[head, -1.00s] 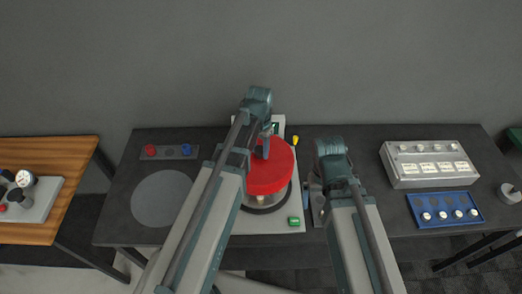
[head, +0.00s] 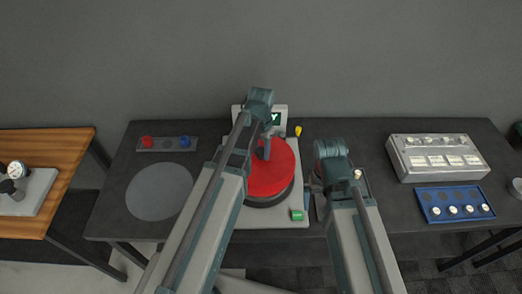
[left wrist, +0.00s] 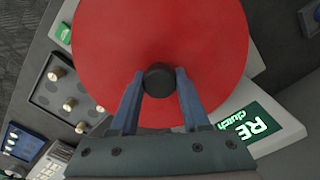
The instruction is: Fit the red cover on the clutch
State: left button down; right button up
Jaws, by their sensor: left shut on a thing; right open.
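The red cover (head: 268,176) is a round disc with a black knob (left wrist: 160,79) at its middle. My left gripper (left wrist: 158,88) is shut on that knob, from above. The cover lies level over the clutch (head: 270,202), whose dark round edge shows just below the cover's front rim on a light grey base unit (head: 240,217). I cannot tell whether the cover is fully seated, and the rest of the clutch is hidden under it. My right gripper (head: 322,186) is open to the right of the base unit, mostly hidden by its own wrist.
A green-lit display (head: 276,118) stands behind the cover. A dark tray with pale pegs (left wrist: 65,97) lies beside the unit, partly under my right wrist. A blue tray (head: 431,211) and a grey box (head: 397,165) stand at the right. A grey disc mark (head: 160,190) is clear at the left.

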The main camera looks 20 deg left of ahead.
aim_at(261, 159)
pick_arm(q)
jog(key=shift+f+b, duration=2.85)
dwell(0.4)
grip_release()
dwell(0.4)
jog(key=shift+r, duration=0.15)
jog(key=shift+r+p, duration=3.45)
jog(key=shift+p, duration=0.1)
jog(key=shift+f, duration=0.15)
notch_tip(261, 159, down, 6)
jog(key=b, duration=0.6)
